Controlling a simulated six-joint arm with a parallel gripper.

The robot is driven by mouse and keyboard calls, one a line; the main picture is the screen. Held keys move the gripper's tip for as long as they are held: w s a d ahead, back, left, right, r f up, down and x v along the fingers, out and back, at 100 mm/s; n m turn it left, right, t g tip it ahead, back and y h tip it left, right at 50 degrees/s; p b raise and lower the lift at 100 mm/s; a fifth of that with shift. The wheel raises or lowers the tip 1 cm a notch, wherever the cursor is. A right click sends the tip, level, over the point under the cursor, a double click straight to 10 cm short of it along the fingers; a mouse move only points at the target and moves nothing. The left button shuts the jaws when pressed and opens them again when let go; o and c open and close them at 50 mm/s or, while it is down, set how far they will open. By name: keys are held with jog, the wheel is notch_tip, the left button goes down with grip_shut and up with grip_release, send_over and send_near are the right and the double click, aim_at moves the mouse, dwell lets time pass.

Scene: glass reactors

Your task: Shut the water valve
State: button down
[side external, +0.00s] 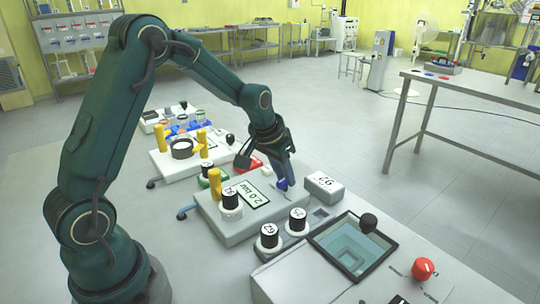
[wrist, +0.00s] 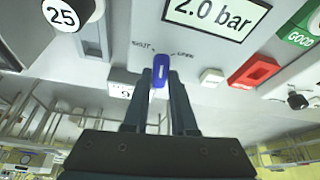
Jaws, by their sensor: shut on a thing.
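A blue valve handle (wrist: 161,70) stands on the sloping front of a white unit (side external: 223,228) with a "2.0 bar" display. In the wrist view small labels that look like "SHUT" and "OPEN" are left and right of the handle's far end. The handle points roughly midway between them. My gripper (wrist: 160,90) is shut on the handle, one finger on each side. In the side external view my gripper (side external: 286,180) reaches down to the unit's right end, and a bit of blue (side external: 281,184) shows at its tips. The handle's near end is partly hidden by the fingers.
A black knob marked 25 (wrist: 62,14) is left of the display. A red block (wrist: 254,71) and a green "GOOD" sign (wrist: 302,28) are to the right. In the side external view a box marked 92 (side external: 324,186) sits close beside my gripper. Yellow handles (side external: 215,182) stand behind.

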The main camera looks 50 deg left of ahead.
aim_at(284, 197)
jog(key=n+y, duration=0.1)
jog(key=n, duration=0.3)
jog(key=shift+w+d+g, duration=0.1)
jog(key=shift+d+g, duration=0.05)
jog(key=shift+g, duration=0.15)
jog(key=shift+n+g+y, duration=0.4)
jog(key=shift+n+y, duration=0.3)
jog(key=shift+n, duration=0.8)
jog(key=c, duration=0.7)
grip_release()
jog(key=shift+v, duration=2.6)
